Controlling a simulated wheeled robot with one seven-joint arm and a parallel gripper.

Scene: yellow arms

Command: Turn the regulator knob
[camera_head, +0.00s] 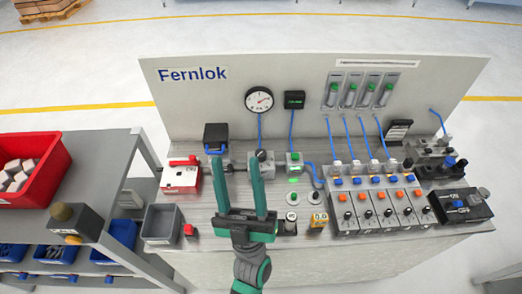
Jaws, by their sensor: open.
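A grey block with a dark round knob (262,155) on it stands on the bench below the pressure gauge (259,100), joined to it by a blue tube; this looks like the regulator. Its lower part is hidden behind my gripper's right finger. My gripper (236,160) is open, its two green fingers pointing away from me toward the back panel. In the picture the right fingertip overlaps the left side of the regulator block. I cannot tell whether they touch. Nothing is visible between the fingers except a dark fitting behind them.
A red-and-white box (181,179), a grey bin (161,222) and a black box (216,137) stand left of my gripper. A valve block with a green button (294,158) stands right, then a row of valves (384,205). A shelf cart (90,165) stands far left.

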